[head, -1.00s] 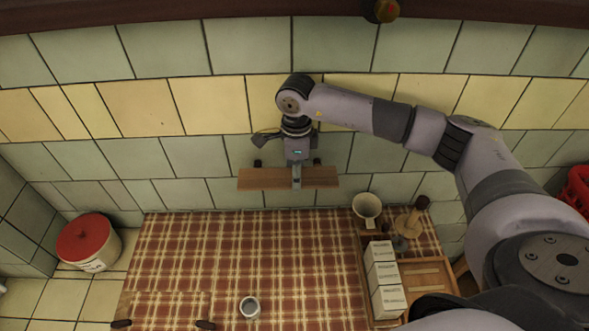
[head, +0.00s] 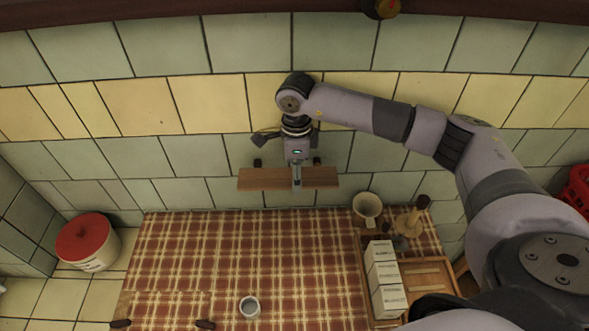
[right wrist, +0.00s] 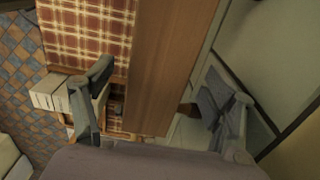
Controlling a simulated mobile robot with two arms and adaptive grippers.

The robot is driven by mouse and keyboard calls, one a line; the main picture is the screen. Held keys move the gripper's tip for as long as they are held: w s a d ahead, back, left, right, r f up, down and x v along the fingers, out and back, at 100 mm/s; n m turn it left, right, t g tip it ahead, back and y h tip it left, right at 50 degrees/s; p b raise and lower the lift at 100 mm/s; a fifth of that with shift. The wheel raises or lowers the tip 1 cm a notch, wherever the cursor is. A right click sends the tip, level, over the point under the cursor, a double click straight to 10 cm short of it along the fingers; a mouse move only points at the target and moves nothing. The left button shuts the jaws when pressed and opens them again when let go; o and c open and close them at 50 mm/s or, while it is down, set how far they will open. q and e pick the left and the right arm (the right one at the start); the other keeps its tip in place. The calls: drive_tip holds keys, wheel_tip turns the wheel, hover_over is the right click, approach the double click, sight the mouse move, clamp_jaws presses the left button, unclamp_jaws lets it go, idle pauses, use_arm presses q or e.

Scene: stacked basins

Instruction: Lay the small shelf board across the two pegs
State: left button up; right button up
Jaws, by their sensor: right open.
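The small shelf board (head: 262,179) is a brown wooden plank, level in front of the tiled wall in the head view. The two dark pegs show just above its back edge, the left peg (head: 257,163) and the right peg (head: 317,161). I cannot tell whether the board touches them. My right gripper (head: 297,182) is at the middle of the board, pointing down. In the right wrist view the board (right wrist: 172,60) runs between the open, spread fingers of this gripper (right wrist: 165,105). My left gripper is in no view.
Below is a checked cloth (head: 230,260) with a small cup (head: 250,307). A wooden tray (head: 430,273) with white boxes (head: 385,280), a beige cup (head: 367,207) and a wooden item (head: 412,218) stand right. A red-lidded canister (head: 88,243) stands left.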

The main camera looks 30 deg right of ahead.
wheel_tip(320, 180, up, 12)
idle(0.4)
drive_tip(key=shift+w, duration=0.1)
drive_tip(key=shift+f, duration=0.15)
